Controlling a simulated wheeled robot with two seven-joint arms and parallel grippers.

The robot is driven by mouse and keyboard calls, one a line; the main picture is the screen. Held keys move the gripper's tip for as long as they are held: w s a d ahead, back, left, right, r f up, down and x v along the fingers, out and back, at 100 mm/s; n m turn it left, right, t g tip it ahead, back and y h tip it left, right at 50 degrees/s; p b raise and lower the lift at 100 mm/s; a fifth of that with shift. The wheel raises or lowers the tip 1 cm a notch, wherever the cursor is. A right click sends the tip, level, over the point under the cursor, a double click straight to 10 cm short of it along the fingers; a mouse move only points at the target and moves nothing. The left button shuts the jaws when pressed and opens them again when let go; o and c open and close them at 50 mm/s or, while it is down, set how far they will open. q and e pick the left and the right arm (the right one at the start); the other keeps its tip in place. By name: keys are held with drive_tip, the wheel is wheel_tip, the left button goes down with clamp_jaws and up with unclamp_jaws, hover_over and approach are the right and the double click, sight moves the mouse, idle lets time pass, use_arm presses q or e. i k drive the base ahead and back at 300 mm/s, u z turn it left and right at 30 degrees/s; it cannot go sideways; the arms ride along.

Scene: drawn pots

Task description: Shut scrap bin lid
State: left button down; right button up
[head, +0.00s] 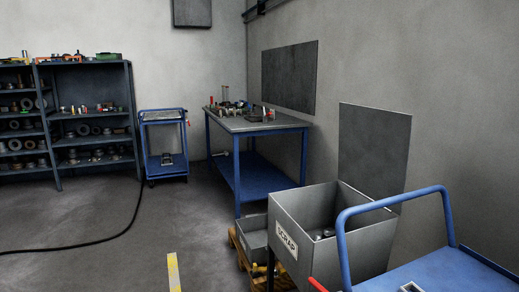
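The scrap bin (323,259) is a grey open-topped metal box with a white "SCRAP" label (286,241) on its side, at the lower right of the head view. A few dark metal pieces (325,234) lie inside it. A flat dark grey panel (375,150) stands upright at the bin's back rim, in front of the wall; it looks like the lid, standing open. Its lower edge lines up with the rim, but I cannot make out a hinge. Neither of my grippers is in view.
A blue cart (440,268) with a tubular handle (343,245) stands close in front of the bin, covering part of it. A smaller grey box (252,233) and a wooden pallet (241,258) are at its left. A blue workbench (258,125) stands behind. The floor at left is open, crossed by a black cable (85,244).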

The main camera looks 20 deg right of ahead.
sight(374, 144)
drive_tip(key=i, duration=2.9)
drive_tip(key=z, duration=3.85)
